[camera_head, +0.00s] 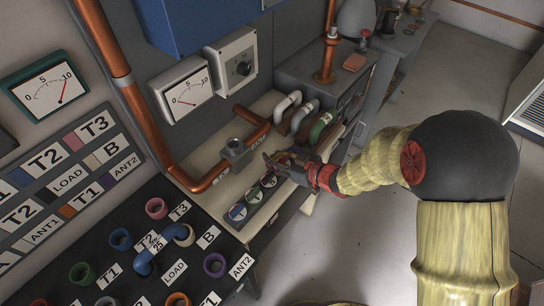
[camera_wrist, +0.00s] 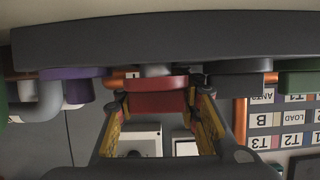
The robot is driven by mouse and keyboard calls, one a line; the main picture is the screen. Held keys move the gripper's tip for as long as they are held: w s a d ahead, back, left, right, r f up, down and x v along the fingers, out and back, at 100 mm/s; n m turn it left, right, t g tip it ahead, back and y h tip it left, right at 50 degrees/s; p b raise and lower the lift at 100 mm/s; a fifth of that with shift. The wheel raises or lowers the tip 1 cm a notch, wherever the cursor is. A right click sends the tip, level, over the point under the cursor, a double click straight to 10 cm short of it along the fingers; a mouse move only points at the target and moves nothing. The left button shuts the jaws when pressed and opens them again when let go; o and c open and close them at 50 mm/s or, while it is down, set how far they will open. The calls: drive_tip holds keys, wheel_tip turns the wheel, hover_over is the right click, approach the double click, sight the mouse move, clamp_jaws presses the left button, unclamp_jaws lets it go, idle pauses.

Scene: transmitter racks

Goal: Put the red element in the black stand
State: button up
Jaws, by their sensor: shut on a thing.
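My gripper (camera_head: 278,164) reaches in from the right in the head view, over a row of round pieces on a dark strip. In the wrist view my gripper (camera_wrist: 158,106) has its yellow fingers on both sides of the red element (camera_wrist: 158,100), shut on it. A long black bar (camera_wrist: 160,40), which looks like the black stand, crosses the top of the wrist view, close to the red element. I cannot tell whether they touch. In the head view the dark strip (camera_head: 246,204) carries blue and green round pieces. My gripper hides its far part and the red element.
A black board (camera_head: 60,262) with coloured rings, labels and a blue bent pipe (camera_head: 160,246) is at lower left. Copper pipes (camera_head: 205,182) and white meters (camera_head: 184,98) are behind my gripper. Several bent connectors (camera_head: 303,115) stand just beyond it. Open floor is at right.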

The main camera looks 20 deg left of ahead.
drive_tip(key=shift+f, duration=0.2)
drive_tip(key=o, duration=1)
drive_tip(key=o, duration=0.4)
drive_tip(key=shift+f, duration=0.15)
drive_tip(key=shift+o, duration=0.6)
drive_tip(key=shift+s+d, duration=0.1)
drive_tip(key=shift+s, duration=0.05)
